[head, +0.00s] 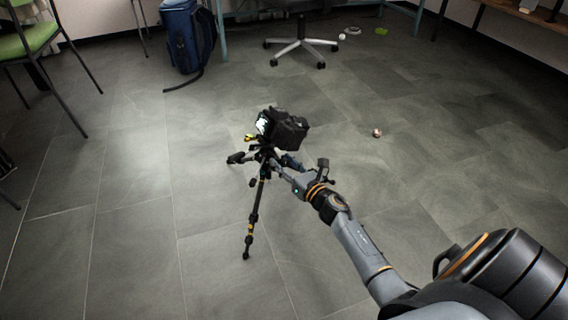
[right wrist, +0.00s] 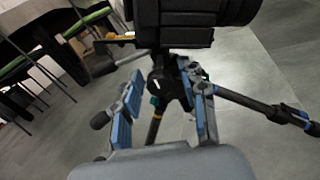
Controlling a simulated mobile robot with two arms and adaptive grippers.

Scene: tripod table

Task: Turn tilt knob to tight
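The tripod (head: 254,210) stands on the floor with a black camera (head: 289,130) on its head; the camera also shows at the top of the right wrist view (right wrist: 190,22). My right gripper (head: 279,167) reaches in from the right, just below the camera. In the right wrist view its blue-padded fingers (right wrist: 161,78) are apart, with the dark tripod head (right wrist: 160,82) between and beyond them. I cannot make out the tilt knob clearly or tell whether a finger touches it. My left gripper is not in view.
A green chair (head: 28,42) stands at the left and a blue bag (head: 186,38) at the back. A wheeled chair base (head: 301,45) is behind the tripod. A small ball (head: 376,132) lies on the otherwise clear floor at right. A tripod leg (right wrist: 262,108) extends right.

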